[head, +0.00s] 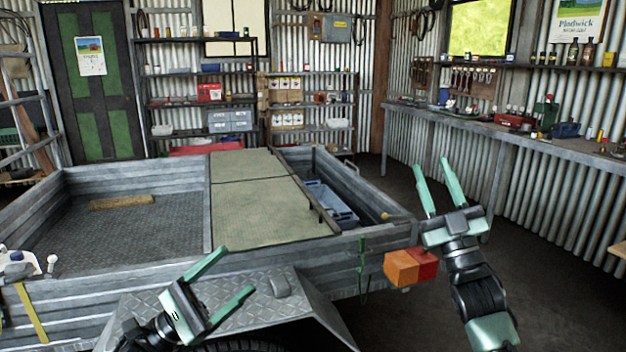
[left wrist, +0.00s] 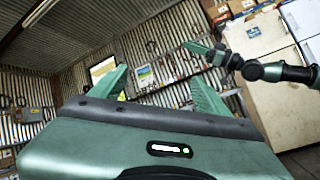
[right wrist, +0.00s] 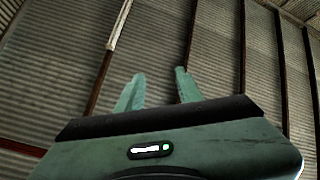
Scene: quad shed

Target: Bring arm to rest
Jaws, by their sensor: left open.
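My left gripper (head: 237,270) is open and empty above the trailer's wheel guard, with its two green fingers spread toward the upper right. Neither gripper touches anything that I can see.
A metal trailer (head: 160,270) fills the front left, with a wooden block (head: 122,202) and a blue-grey bin (head: 330,205) in it. An orange and red lamp (head: 402,267) is at its corner, near my right arm. A workbench (head: 480,125) runs along the right wall. Dark floor lies between.

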